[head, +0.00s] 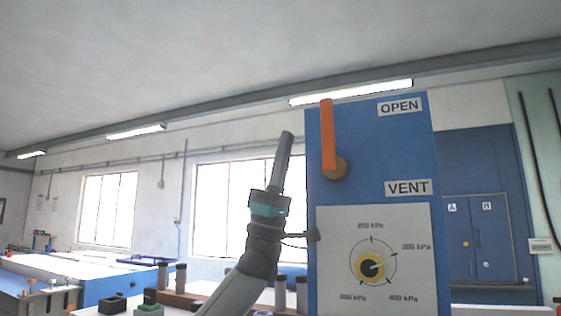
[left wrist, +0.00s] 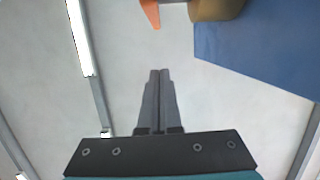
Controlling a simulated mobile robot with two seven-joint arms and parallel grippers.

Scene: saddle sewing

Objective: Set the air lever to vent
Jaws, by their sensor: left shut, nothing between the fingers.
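The air lever (head: 328,136) is an orange bar on a brass-coloured pivot (head: 336,167), on the blue panel (head: 370,140). It points straight up from the pivot. The panel has an OPEN label (head: 400,106) at the upper right and a VENT label (head: 408,188) lower down, level with a point just below the pivot. My left gripper (head: 287,135) is shut and empty, pointing up, to the left of the lever in the picture. In the left wrist view the shut fingers (left wrist: 160,75) are apart from the orange lever tip (left wrist: 150,12) at the top. My right gripper is not in view.
Below the lever, the panel carries a white pressure dial plate (head: 375,230) with a yellow and black knob (head: 369,267). Short grey posts (head: 280,290) and small boxes stand on a bench behind my arm. A blue double door (head: 480,235) is at the right. The space above my gripper is free.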

